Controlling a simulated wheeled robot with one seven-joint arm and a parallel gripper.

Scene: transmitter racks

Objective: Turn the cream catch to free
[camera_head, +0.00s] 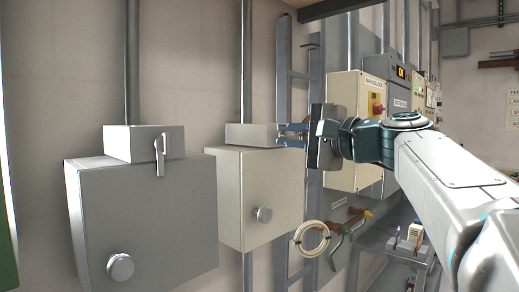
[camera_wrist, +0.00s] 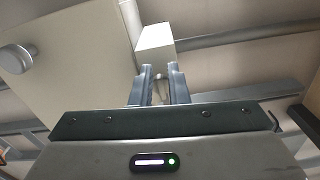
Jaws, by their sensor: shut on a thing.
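The cream box (camera_head: 258,195) hangs on the wall with a round knob (camera_head: 264,215) on its front. A small cream housing (camera_head: 250,135) sits on top of it and also shows in the wrist view (camera_wrist: 155,40). My gripper (camera_head: 281,135) reaches in from the right at the front of this housing. In the wrist view my gripper (camera_wrist: 161,70) is shut on the cream catch (camera_wrist: 160,88), a small lever between the fingers. The fingers hide most of the catch, so its angle is hard to tell.
A grey box (camera_head: 140,225) with its own catch (camera_head: 161,155), lever hanging down, is at the left. A cable coil (camera_head: 312,239) hangs at lower right of the cream box. A cream isolator panel (camera_head: 345,150) stands close behind my gripper, near a ladder-like rail (camera_head: 284,90).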

